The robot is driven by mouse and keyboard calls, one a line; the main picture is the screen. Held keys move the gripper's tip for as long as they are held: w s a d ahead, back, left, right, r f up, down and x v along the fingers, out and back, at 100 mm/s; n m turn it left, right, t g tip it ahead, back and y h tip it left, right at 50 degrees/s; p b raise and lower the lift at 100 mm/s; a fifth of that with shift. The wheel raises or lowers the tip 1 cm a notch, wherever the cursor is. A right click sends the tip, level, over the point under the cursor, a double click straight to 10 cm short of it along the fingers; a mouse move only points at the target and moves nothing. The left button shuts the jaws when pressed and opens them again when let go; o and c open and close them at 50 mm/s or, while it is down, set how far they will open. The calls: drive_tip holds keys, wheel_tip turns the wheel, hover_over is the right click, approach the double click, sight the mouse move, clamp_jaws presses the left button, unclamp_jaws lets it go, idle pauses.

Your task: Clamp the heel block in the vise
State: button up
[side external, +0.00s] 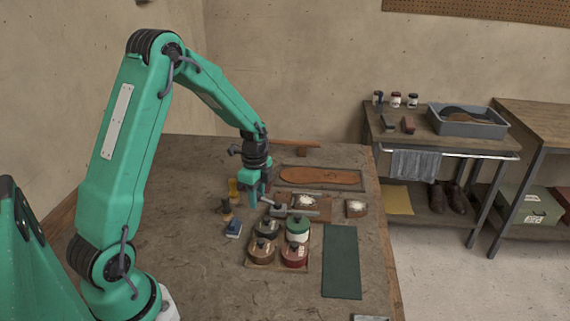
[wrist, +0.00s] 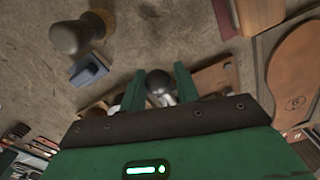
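My gripper (side external: 262,200) points down over the middle of the bench. In the wrist view its two green fingers (wrist: 158,92) stand apart, with a round grey metal knob (wrist: 158,82) between or just beyond them; contact cannot be told. A grey metal fitting with a bar (side external: 300,212), perhaps the vise, lies just right of the gripper in the side view. A brown piece with small holes (wrist: 215,78) shows beyond the right finger. I cannot tell for sure which piece is the heel block.
Several round jars (side external: 295,252) stand in a holder in front of the gripper. A small blue block (side external: 233,228) lies to the left. A brown sole (side external: 320,177) lies behind, and a dark green mat (side external: 341,262) at front right. The bench's left front is clear.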

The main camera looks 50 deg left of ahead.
drive_tip(key=shift+w+a, duration=0.2)
drive_tip(key=shift+w, duration=0.1)
idle(0.4)
drive_tip(key=shift+w+a, duration=0.35)
drive_tip(key=shift+w, duration=0.2)
drive_tip(key=o, duration=0.4)
drive_tip(key=shift+c, duration=0.2)
drive_tip(key=shift+d+r, duration=0.1)
idle(0.3)
drive_tip(key=shift+r, duration=2.9)
drive_tip(key=shift+s+d, duration=0.1)
